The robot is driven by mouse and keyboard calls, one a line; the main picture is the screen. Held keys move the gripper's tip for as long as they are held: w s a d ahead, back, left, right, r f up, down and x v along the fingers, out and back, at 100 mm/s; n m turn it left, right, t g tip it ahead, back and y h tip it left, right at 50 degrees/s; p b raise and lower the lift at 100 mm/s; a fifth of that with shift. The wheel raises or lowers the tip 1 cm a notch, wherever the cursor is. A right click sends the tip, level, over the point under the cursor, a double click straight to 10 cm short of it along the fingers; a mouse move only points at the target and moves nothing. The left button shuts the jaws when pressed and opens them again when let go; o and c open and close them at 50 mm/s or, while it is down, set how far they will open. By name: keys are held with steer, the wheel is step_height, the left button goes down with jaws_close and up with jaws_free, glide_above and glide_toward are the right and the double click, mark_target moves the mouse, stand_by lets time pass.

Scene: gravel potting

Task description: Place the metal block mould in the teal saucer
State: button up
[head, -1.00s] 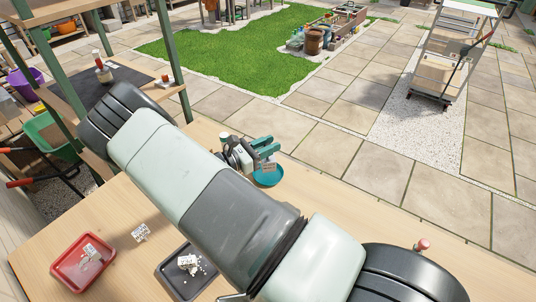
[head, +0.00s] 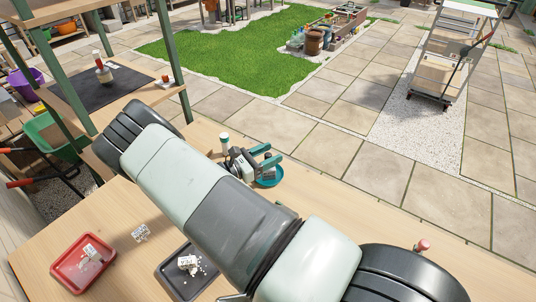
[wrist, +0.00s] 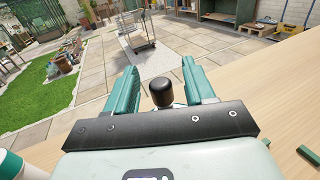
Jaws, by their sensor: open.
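In the wrist view my gripper (wrist: 159,70) is open, and a black knob on a pale metal part, apparently the top of the metal block mould (wrist: 161,92), stands between the fingers with room on both sides. The mould's body is hidden in the wrist view and I cannot make it out in the head view, so its contact with the saucer cannot be told.
A white bottle (head: 225,144) stands just left of my gripper. A red tray (head: 82,265) and a dark tray (head: 176,282) with white bits lie on the near bench, with a white label (head: 140,233) between them. A green piece (wrist: 309,154) lies on the bench at right.

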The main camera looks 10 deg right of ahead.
steer(key=shift+s+a+r, duration=0.1)
steer(key=shift+a+r, duration=0.05)
steer(key=shift+a, duration=0.05)
steer(key=v, duration=1.1)
steer(key=s+d+r+m+g+y, duration=0.2)
steer(key=d+r+m+g+y, duration=0.15)
steer(key=r, duration=0.45)
steer(key=s+d+r+m+g+y, duration=0.2)
steer(key=s+r+m, duration=0.1)
steer(key=r+m, duration=0.3)
steer(key=s+d+r+m+g+y, duration=0.2)
steer(key=d+r+m+g+y, duration=0.1)
steer(key=r, duration=0.6)
steer(key=s+d+r+m+t+y, duration=0.1)
steer(key=s+r+m+t+y, duration=0.2)
steer(key=s+r, duration=0.4)
steer(key=s+d+r+m+t+y, duration=0.1)
steer(key=s+r+m+t+y, duration=0.3)
steer(key=s, duration=0.8)
step_height(320, 180, up, 3)
steer(key=shift+f+m+y, duration=0.1)
steer(key=shift+m+y, duration=0.45)
steer(key=shift+m, duration=0.7)
